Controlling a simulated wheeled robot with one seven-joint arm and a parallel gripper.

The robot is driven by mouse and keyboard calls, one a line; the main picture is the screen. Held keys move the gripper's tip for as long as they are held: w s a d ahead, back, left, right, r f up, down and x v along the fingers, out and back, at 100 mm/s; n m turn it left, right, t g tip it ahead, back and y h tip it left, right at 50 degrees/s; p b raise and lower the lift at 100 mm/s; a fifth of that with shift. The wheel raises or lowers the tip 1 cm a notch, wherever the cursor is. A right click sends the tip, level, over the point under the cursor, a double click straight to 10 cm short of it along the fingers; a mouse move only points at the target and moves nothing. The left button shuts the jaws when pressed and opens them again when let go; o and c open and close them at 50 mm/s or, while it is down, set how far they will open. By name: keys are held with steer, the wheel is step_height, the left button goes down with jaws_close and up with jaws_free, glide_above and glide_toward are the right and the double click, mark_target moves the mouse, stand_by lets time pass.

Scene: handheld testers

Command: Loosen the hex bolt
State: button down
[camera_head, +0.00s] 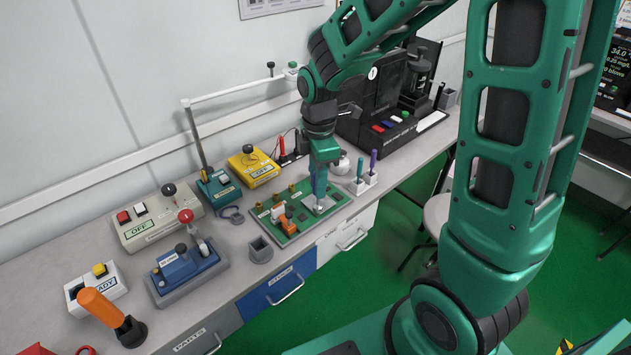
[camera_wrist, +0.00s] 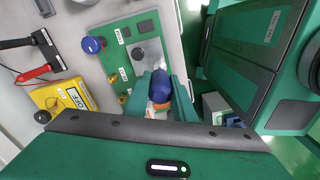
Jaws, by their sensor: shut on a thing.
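My gripper (camera_head: 320,195) points down over the right part of a green board (camera_head: 340,190) on the bench. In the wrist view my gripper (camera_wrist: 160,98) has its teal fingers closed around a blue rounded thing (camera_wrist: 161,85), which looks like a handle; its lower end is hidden. A bare metal plate (camera_wrist: 153,48) lies on the board near the fingers, with a small dark round part on it. It also shows beneath my gripper in the head view (camera_head: 325,208). I cannot tell for certain which part is the hex bolt, nor whether the held thing touches it.
An orange part (camera_head: 285,227) and brass fittings stand on the board. A yellow box (camera_head: 253,167) is behind it, and a white holder (camera_head: 362,184) with upright drivers is to the right. A grey cup (camera_head: 260,250) and a blue fixture (camera_head: 185,270) stand to the left.

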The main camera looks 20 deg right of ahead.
stand_by(0.3)
steer(key=n, duration=0.5)
steer(key=shift+n, duration=0.6)
steer(key=n, duration=0.3)
steer(key=shift+n, duration=1.5)
